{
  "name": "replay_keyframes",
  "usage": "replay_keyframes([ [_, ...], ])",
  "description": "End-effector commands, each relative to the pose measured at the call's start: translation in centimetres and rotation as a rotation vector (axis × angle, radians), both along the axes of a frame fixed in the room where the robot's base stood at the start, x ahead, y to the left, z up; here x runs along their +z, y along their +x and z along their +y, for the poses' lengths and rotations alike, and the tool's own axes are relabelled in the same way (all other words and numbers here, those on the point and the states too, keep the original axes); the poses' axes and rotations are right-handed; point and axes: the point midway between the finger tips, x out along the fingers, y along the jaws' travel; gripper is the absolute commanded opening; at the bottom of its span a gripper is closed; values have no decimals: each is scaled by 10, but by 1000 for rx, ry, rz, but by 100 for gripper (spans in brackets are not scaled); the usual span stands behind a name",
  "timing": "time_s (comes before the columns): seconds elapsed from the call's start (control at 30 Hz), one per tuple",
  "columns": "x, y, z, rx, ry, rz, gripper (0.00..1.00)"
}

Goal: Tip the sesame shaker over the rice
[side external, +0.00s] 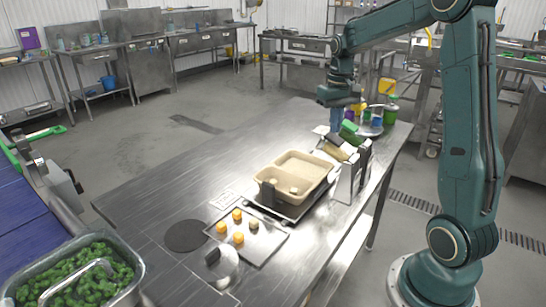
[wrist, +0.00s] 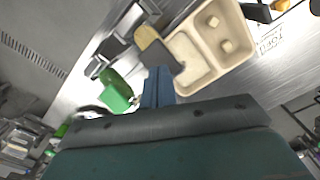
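A tan two-compartment tray (side external: 322,163) stands on the steel table, and it also shows in the wrist view (wrist: 176,52). Small pale lumps (wrist: 214,22) lie in one compartment; I cannot tell whether they are rice. My gripper (side external: 336,130) points down above the far right part of the table, beyond the tray. I cannot tell which one is the sesame shaker.
A green item (wrist: 116,90) lies near my fingers. A metal holder (side external: 348,182) with upright parts stands right of the tan tray. A flat tray (side external: 266,250) with several orange pieces and a dark round mat (side external: 186,236) lie nearer. The table's left side is clear.

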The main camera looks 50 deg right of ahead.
Motion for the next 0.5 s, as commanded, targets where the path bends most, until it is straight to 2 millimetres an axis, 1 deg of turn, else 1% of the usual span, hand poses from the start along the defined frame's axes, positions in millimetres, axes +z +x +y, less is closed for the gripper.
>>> replay_keyframes([
  [0.5, -7, 0, 0, 0, 0, 1, 0],
])
